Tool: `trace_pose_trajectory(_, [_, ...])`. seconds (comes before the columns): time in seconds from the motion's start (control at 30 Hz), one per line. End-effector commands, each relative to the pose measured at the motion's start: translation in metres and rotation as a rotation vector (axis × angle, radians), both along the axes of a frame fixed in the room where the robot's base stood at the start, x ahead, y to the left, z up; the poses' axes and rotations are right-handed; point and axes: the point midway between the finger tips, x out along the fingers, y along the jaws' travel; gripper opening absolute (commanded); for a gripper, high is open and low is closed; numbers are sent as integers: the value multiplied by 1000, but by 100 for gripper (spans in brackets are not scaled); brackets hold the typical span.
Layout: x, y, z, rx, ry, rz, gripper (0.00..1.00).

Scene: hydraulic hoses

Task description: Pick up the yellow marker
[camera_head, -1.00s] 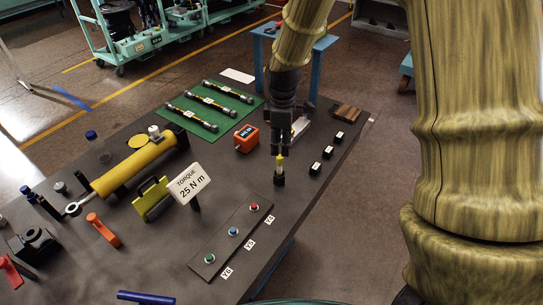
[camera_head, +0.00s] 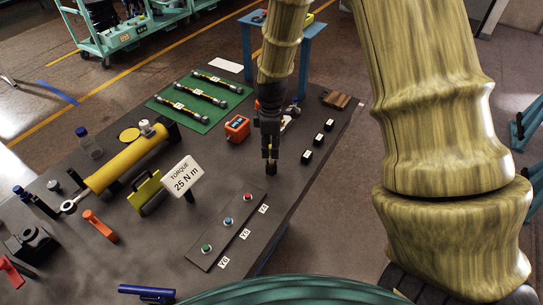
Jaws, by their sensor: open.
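My gripper (camera_head: 270,155) points straight down at the table, directly over a small dark holder (camera_head: 271,171). Its jaws are open, with the fingertips at the holder's top. The yellow marker stood upright in this holder a second ago. Now it is hidden by the fingers, and I cannot tell whether they touch it.
Three black blocks (camera_head: 318,140) stand in a row to the right of my gripper. An orange box (camera_head: 237,128) is behind left, and the torque sign (camera_head: 184,178) stands to the left. A button panel (camera_head: 230,232) lies in front. A green mat (camera_head: 165,107) holds three hoses.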

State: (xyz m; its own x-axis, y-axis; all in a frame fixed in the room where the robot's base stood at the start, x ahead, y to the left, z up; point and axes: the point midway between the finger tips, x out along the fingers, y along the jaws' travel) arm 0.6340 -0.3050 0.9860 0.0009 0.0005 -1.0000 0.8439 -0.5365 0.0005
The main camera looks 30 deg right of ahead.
Motion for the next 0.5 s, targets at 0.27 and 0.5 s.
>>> trace_pose_trajectory(0.27, [-5,0,-23,0,2,-1,42])
trace_pose_trajectory(0.5, [-4,0,-40,0,1,0,42])
